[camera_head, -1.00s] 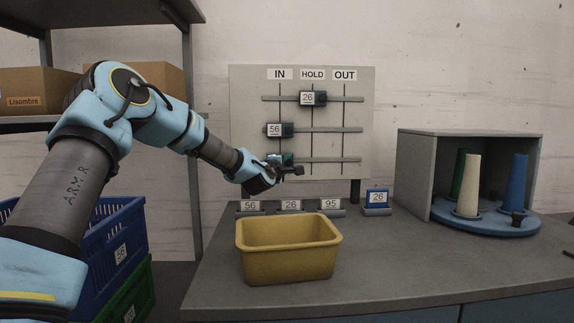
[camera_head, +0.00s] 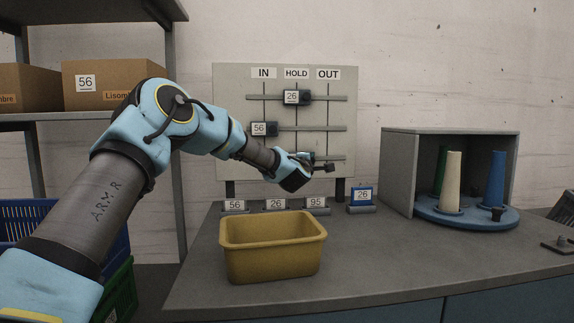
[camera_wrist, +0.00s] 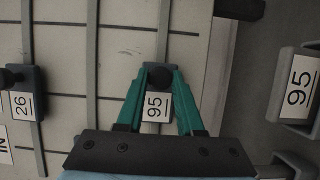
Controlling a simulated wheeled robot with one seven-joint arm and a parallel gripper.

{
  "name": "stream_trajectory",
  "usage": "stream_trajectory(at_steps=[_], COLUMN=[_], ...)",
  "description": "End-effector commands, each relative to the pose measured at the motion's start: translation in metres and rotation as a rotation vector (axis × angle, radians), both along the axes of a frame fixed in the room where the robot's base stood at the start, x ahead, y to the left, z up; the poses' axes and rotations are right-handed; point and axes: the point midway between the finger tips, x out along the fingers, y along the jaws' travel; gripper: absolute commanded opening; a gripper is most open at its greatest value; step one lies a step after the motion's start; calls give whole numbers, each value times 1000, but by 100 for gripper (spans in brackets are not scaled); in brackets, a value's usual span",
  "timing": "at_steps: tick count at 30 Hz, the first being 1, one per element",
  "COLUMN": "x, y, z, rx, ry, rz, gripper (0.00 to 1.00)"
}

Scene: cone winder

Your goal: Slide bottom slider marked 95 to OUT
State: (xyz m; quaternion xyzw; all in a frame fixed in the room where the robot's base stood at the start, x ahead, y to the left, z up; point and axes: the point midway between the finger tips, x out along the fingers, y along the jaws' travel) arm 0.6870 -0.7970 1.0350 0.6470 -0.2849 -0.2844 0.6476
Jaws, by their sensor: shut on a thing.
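The board (camera_head: 225,100) stands behind the bench with IN, HOLD and OUT columns and three rails. In the wrist view the slider marked 95 (camera_wrist: 156,106) sits on the bottom rail (camera_wrist: 163,30), about level with the slider marked 26 (camera_wrist: 22,104), which is at HOLD. My gripper (camera_wrist: 159,72) has its teal fingers closed on the dark knob of the 95 slider. In the head view my gripper (camera_head: 306,160) is at the bottom rail around HOLD and hides the slider. The slider marked 56 (camera_head: 259,129) is at IN on the middle rail.
A yellow bin (camera_head: 272,262) stands on the bench in front of the board. Tags marked 56, 26 and 95 (camera_head: 316,204) and a blue 26 tag (camera_head: 362,195) are below the board. A grey cabinet (camera_head: 397,170) with cones is at right. The bottom rail toward OUT looks clear.

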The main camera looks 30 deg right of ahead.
Motion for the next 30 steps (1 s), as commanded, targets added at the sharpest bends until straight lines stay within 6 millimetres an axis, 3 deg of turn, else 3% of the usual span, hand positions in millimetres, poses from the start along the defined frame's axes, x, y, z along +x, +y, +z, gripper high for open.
stream_trajectory(at_steps=[3, 12, 28, 29, 30], x=[-17, -38, -43, -43, -43], y=[-33, -79, -90, -90, -90], z=[0, 0, 0, 0, 0], rx=[0, 2, 1, 1, 1], ry=[3, 3, 1, 1, 1], rz=[-5, -3, -5, -5, -5], gripper=[0, 0, 0, 39, 44])
